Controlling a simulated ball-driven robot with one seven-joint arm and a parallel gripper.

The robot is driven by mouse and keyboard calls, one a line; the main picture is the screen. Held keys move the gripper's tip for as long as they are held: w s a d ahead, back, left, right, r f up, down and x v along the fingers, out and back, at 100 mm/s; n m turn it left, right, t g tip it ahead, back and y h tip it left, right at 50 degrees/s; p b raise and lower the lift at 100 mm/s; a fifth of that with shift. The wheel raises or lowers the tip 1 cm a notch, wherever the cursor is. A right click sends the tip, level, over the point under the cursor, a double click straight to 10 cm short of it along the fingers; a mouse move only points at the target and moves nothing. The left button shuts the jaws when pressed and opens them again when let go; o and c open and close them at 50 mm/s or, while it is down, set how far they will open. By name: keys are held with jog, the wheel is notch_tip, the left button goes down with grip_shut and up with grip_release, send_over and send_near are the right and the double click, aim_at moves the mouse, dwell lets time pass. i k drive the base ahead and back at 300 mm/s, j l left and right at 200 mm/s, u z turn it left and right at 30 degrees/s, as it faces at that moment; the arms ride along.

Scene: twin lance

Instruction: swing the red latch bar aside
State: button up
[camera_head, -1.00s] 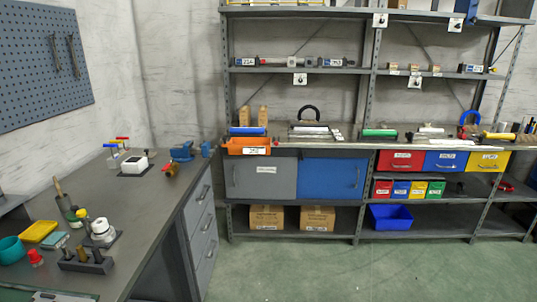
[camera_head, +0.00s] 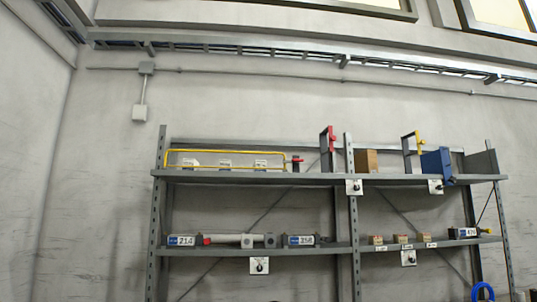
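On the top shelf (camera_head: 240,178), an upright red piece (camera_head: 331,138) stands on a dark post near the middle upright. I cannot tell which red piece is the latch bar. My gripper is not in view.
The lower shelf (camera_head: 345,247) holds a grey cylinder with a red end (camera_head: 235,240), labelled blocks (camera_head: 300,240) and small boxes (camera_head: 401,239). A brown box (camera_head: 366,160) and a blue bin (camera_head: 437,164) stand at the top right. A cable tray (camera_head: 250,42) runs overhead.

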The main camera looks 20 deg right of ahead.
aim_at(332, 137)
jog(key=i+l+z, duration=0.35)
jog(key=i+l, duration=0.35)
jog(key=i+l+u, duration=0.2)
jog(key=i+u, duration=0.15)
jog(key=i, duration=0.15)
jog(key=i+l+u, duration=0.35)
jog(key=i, duration=0.15)
jog(key=i+l+u, duration=0.4)
